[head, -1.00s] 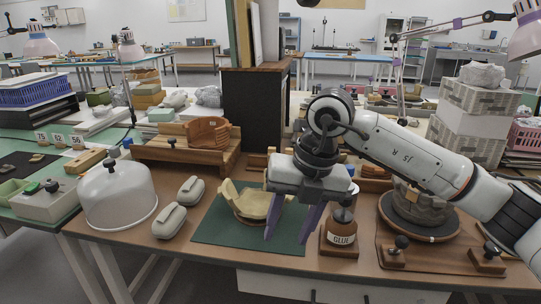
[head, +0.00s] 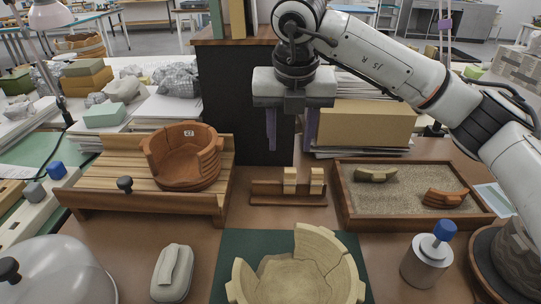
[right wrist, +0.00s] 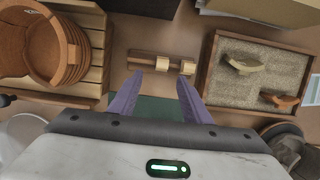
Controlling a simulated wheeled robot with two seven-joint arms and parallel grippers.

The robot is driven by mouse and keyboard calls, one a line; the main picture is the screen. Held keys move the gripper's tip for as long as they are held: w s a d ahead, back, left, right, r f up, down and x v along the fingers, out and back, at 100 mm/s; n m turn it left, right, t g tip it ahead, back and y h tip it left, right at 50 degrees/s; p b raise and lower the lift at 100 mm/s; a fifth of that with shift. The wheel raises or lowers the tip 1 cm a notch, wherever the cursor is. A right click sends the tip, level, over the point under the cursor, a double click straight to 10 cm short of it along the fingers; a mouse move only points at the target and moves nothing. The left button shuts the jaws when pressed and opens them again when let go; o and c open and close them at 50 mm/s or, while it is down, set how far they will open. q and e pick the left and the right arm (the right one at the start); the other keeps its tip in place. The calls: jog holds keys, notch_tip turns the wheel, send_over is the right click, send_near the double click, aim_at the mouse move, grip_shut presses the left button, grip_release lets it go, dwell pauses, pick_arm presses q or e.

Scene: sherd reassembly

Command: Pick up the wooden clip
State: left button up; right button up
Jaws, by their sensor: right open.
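Two pale wooden clips stand side by side on a small brown wooden rack (head: 262,198), a left clip (head: 290,181) and a right clip (head: 316,182). In the right wrist view the left clip (right wrist: 162,64) and the right clip (right wrist: 187,67) show just ahead of my fingers. My right gripper (head: 291,142) is open and empty, its purple fingers pointing down above and behind the rack in the head view. In the right wrist view the fingers of my right gripper (right wrist: 157,80) spread to either side of the left clip's line. My left gripper is not in view.
A sand tray (head: 400,205) with sherds lies right of the rack. A slatted wooden stand (head: 105,180) with a terracotta vessel (head: 183,158) is left. A pale partial bowl (head: 295,275) sits on the green mat (head: 233,243) in front. A blue-capped container (head: 427,262) stands front right.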

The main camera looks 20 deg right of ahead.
aim_at(290, 171)
jog(key=x, duration=0.9)
jog(key=shift+s+d+f+b, duration=0.1)
jog(key=shift+d+b, duration=0.2)
jog(key=shift+b, duration=0.05)
jog(key=shift+f, duration=0.45)
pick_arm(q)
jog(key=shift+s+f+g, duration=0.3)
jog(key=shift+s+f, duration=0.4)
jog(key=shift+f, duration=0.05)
pick_arm(e)
jog(key=c, duration=0.8)
